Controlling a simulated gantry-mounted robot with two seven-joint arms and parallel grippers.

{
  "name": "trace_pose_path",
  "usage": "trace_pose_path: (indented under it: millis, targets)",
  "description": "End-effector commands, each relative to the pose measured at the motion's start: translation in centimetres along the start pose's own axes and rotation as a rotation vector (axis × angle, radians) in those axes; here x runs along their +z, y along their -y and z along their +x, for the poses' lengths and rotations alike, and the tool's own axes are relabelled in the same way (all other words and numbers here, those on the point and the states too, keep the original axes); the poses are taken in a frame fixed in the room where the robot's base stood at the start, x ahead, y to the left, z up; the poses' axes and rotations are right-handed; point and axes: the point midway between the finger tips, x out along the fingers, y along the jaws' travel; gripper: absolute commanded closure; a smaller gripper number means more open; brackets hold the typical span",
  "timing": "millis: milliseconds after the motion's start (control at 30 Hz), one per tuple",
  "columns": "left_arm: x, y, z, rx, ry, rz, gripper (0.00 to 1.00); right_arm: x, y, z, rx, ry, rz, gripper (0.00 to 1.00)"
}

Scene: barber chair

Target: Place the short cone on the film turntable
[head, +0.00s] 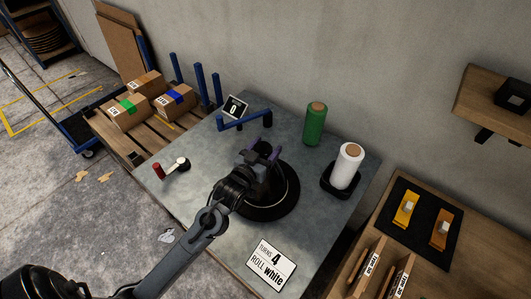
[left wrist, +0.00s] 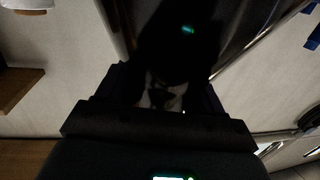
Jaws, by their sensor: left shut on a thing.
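My left gripper (head: 265,152) is above the black round turntable (head: 284,205) near the middle of the grey table. It is shut on a dark thing that its own fingers and arm largely hide. This thing may be the short cone, but its shape is not clear. In the left wrist view the area between the fingers is very dark, with a small greyish patch (left wrist: 163,97). I cannot tell whether the held thing touches the turntable. No separate cone shows clearly elsewhere. My right gripper is not in view.
On the grey table (head: 200,205) stand a green roll (head: 315,128), a white roll (head: 347,168) on a black base, a blue bracket (head: 245,122), a red-handled crank (head: 170,169) and a "TURNS 4 ROLL white" card (head: 271,264). Boxes (head: 130,112) lie on a pallet left.

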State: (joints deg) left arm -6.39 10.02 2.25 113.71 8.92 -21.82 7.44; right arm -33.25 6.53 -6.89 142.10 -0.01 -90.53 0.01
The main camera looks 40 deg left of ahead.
Motion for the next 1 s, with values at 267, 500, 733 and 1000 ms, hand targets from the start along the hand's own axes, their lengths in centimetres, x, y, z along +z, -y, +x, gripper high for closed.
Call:
trace_pose_path:
  millis: [267,500,733,1000]
  targets:
    - [1.4,0.0,0.1,0.000,-0.003,0.000,1.00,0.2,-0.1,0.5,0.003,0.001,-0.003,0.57]
    - [1.7,0.0,0.1,0.000,-0.002,0.000,1.00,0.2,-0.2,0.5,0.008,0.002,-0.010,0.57]
    - [1.9,0.0,0.1,0.000,0.000,0.000,0.07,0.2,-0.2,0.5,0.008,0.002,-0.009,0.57]
    - [1.8,0.0,0.1,0.000,0.000,0.000,0.07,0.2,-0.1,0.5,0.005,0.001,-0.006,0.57]
